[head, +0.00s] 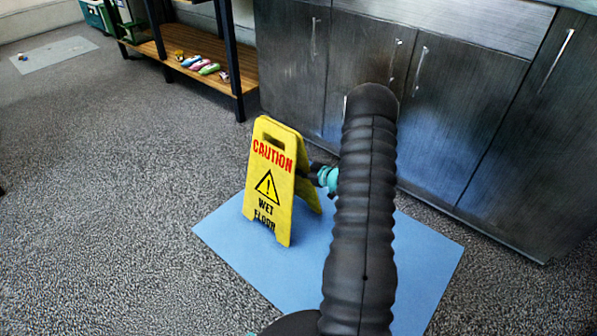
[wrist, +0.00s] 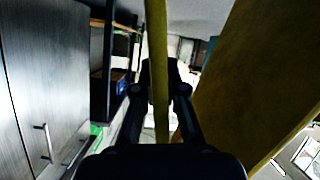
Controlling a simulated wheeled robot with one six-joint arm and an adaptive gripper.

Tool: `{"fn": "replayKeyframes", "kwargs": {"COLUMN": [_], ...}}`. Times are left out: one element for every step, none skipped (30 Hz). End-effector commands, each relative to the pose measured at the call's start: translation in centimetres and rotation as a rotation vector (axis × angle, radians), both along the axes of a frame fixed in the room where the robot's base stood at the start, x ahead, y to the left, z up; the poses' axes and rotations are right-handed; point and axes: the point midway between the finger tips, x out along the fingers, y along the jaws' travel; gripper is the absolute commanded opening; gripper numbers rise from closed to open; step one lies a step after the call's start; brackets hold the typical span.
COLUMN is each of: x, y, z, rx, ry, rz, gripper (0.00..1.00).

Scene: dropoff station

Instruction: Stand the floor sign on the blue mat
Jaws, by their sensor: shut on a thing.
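The yellow floor sign (head: 268,185), lettered "CAUTION WET FLOOR", is upright with its two panels spread in the head view. It is over the left part of the blue mat (head: 265,270). I cannot tell whether its feet touch the mat. My gripper shows in the wrist view (wrist: 160,85), its fingers on either side of a thin yellow edge of the sign (wrist: 158,40), shut on it. A wide sign panel (wrist: 250,75) fills the right of that view. In the head view my arm hides the middle of the mat and the fingertips are mostly hidden behind the sign.
Dark cabinets (head: 455,110) with metal handles stand behind the mat. A wooden rack (head: 190,62) with several colourful shoes is at the back left, its dark post near the cabinets. A grey mat (head: 55,54) lies far left. The carpet left of the sign is clear.

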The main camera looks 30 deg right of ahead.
Motion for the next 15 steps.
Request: {"fn": "replayKeyframes", "kwargs": {"x": [0.05,0.05,0.03,0.04,0.03,0.03,0.03,0.03,0.02,-0.02,-0.03,-0.03,-0.04,-0.04,-0.04], "y": [-0.03,-0.05,-0.05,-0.05,-0.05,-0.05,-0.06,-0.06,-0.07,-0.04,-0.04,-0.03,-0.03,-0.03,-0.03], "z": [0.16,0.16,0.13,0.05,-0.05,-0.18,-0.27,-0.34,-0.44,-0.48,-0.43,-0.43,-0.43,-0.43,-0.43], "rx": [0.000,0.000,0.000,0.000,0.000,0.000,0.000,0.000,0.000,0.001,0.001,0.001,0.001,0.001,0.001], "ry": [-0.002,-0.002,-0.002,-0.002,-0.002,-0.002,-0.002,-0.002,-0.002,0.000,0.000,0.000,0.000,0.000,0.000], "rz": [0.000,0.000,0.000,0.000,0.000,0.000,0.000,0.000,0.000,0.000,0.000,0.000,0.000,0.000,0.000], "gripper": [0.00,0.00,0.00,0.00,0.00,0.00,0.00,0.00,0.00,0.15,0.22,0.32,0.35,0.35,0.35]}}
